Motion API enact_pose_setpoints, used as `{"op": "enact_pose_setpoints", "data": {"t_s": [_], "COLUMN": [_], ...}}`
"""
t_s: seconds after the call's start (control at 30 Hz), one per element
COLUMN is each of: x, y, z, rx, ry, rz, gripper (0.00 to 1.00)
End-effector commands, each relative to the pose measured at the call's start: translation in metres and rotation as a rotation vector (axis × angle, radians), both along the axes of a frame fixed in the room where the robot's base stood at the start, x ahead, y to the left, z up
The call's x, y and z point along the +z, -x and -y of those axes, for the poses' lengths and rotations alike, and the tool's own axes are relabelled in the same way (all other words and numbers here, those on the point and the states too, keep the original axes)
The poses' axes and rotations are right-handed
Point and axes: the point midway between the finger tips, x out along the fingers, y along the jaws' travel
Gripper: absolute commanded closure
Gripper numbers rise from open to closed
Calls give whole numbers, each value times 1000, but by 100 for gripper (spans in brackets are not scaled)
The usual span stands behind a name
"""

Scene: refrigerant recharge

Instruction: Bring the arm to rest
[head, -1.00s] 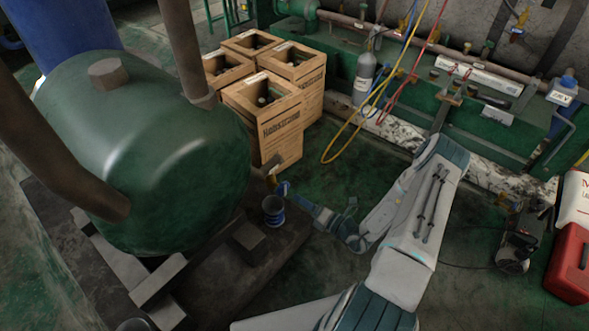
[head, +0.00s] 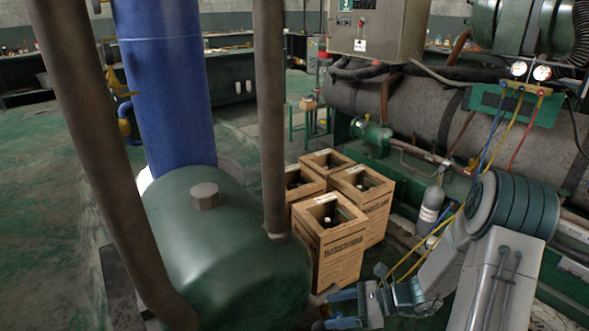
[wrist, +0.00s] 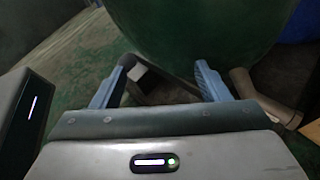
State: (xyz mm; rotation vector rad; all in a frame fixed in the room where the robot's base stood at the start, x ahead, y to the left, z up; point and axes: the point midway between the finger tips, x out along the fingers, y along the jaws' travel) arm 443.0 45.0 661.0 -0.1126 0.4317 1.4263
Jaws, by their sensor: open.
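My gripper (head: 335,308) is at the bottom of the head view, just right of the green tank (head: 235,265) and below the wooden crates (head: 340,250). My arm reaches it from the lower right, bent at a ribbed joint. In the wrist view my gripper (wrist: 158,82) has its two blue fingers spread wide, with nothing held between them. The green tank (wrist: 205,35) fills the top of that view beyond the fingers.
A tan pipe-like part (wrist: 262,95) lies close to the right finger. A grey cylinder (head: 430,210) stands right of the crates. Yellow, red and blue hoses hang from a gauge set (head: 530,72) near my arm. Green floor (head: 65,190) is open at the left.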

Motion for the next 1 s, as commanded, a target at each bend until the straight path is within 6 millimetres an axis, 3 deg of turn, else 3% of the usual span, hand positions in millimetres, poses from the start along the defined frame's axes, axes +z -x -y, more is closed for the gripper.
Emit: {"op": "enact_pose_setpoints", "data": {"t_s": [0.03,0.47,1.0], "x": [27,155,309], "y": [7,73,132], "z": [-4,-7,26], "rx": [69,629,1270], "ry": [54,464,956], "rz": [54,470,998], "gripper": [31,31,31]}}
